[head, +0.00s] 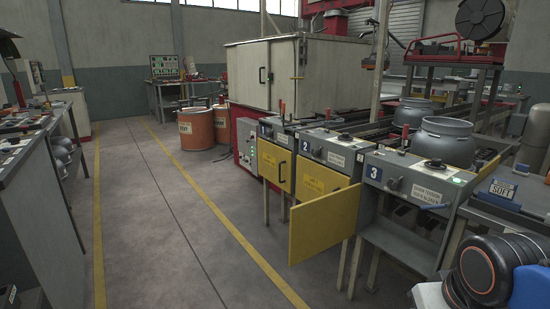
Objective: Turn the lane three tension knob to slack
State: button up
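The label is too small to read with certainty, and I cannot tell where the knob points. A green light (457,181) glows on the panel's right. A yellow door (323,225) stands swung open to the left of this station. My gripper is not in view.
Lanes 2 (305,146) and 1 (265,131) stand behind to the left, with similar panels. A grey metal drum (443,143) sits behind lane three. Bare floor (180,225) lies open at the left.

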aim_at(394, 183)
jog(key=i+j, duration=0.1)
jog(key=i, duration=0.45)
jog(key=i+j+u, duration=0.25)
jog(key=i+u, duration=0.75)
jog(key=i+j, duration=0.1)
jog(key=i, duration=1.4)
jog(key=i+z, duration=0.35)
jog(key=i+j+z, duration=0.1)
jog(key=z, duration=0.3)
jog(key=i+j+z, duration=0.2)
jog(key=z, duration=0.15)
jog(key=i+j+z, duration=0.1)
jog(key=z, duration=0.35)
jog(key=i+j+z, duration=0.1)
jog(key=z, duration=0.4)
jog(key=j+z, duration=0.2)
jog(key=z, duration=0.25)
jog(key=i+j+z, duration=0.1)
jog(key=z, duration=0.4)
jog(key=j+z, duration=0.2)
jog(key=z, duration=0.25)
jog(key=i+j+z, duration=0.1)
jog(key=j+z, duration=0.2)
jog(key=z, duration=0.15)
jog(key=j+z, duration=0.2)
jog(key=z, duration=0.3)
jog(key=k+j+z, duration=0.1)
jog(key=z, duration=0.35)
jog(key=j, duration=0.15)
